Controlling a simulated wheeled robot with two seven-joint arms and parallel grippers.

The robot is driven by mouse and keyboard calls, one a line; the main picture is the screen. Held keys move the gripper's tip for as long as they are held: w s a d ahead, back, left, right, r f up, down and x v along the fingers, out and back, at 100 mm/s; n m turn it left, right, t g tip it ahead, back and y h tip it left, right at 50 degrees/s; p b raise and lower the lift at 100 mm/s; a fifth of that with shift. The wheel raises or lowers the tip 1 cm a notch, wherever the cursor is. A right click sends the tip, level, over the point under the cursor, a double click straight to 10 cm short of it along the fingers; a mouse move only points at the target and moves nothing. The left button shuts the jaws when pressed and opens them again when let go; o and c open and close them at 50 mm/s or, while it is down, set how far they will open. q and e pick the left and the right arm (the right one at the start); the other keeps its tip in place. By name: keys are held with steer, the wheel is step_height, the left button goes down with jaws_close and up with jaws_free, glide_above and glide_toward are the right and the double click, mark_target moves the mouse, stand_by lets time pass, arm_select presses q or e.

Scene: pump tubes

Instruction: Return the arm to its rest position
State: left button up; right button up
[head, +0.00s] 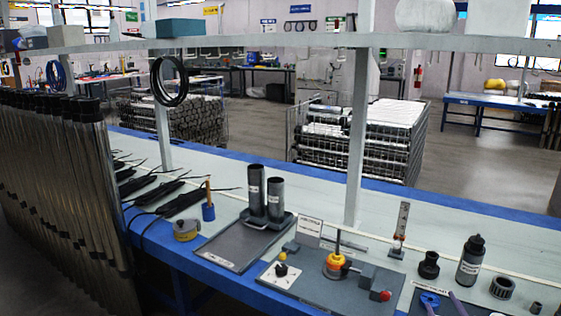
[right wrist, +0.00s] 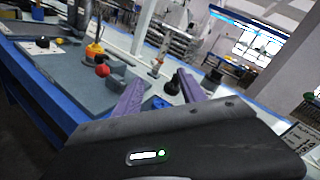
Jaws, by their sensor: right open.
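My right gripper (right wrist: 160,80) shows its two purple fingers spread apart in the right wrist view, with nothing held between them. In the head view this gripper (head: 443,302) is only partly seen at the bottom edge, right of centre, over the front of the bench. A blue part (head: 430,299) lies close to the fingers there; it also shows beyond them in the right wrist view (right wrist: 155,103). I cannot tell how far apart they are. My left gripper is not in view.
A grey fixture plate (head: 318,287) with a yellow-orange part (head: 335,264) and red knob (head: 381,295) lies left of the gripper. Two dark tubes (head: 255,190) stand on a tray. A dark bottle (head: 470,262) stands at right. A shelf post (head: 357,140) rises behind.

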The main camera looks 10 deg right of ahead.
steer(key=s+a+f+n+g+y+b, duration=0.1)
steer(key=s+a+f+n+g, duration=0.2)
steer(key=f, duration=0.4)
steer(key=s+a+f+n+g, duration=0.1)
steer(key=a+f+n+g, duration=0.15)
steer(key=f+n, duration=0.4)
steer(key=s+a+f+n+g+y+b, duration=0.1)
steer(key=s+a+f+n, duration=0.25)
steer(key=f, duration=0.45)
steer(key=s+a+f+n+g+y+b, duration=0.25)
steer(key=s+a+f+n, duration=0.4)
steer(key=a, duration=0.35)
steer(key=s+a+f+n+g+y+b, duration=0.1)
steer(key=s+a+f+n+g+b, duration=0.3)
steer(key=s+a+f, duration=0.5)
steer(key=s+a+f+n+g+y+b, duration=0.2)
steer(key=s+a+f+n+g, duration=0.3)
steer(key=a, duration=0.7)
step_height(320, 180, up, 19)
steer(key=t+p, duration=0.1)
steer(key=p, duration=1.8)
steer(key=shift+w+r+n, duration=0.2)
steer(key=shift+w+n, duration=0.05)
steer(key=shift+n, duration=0.2)
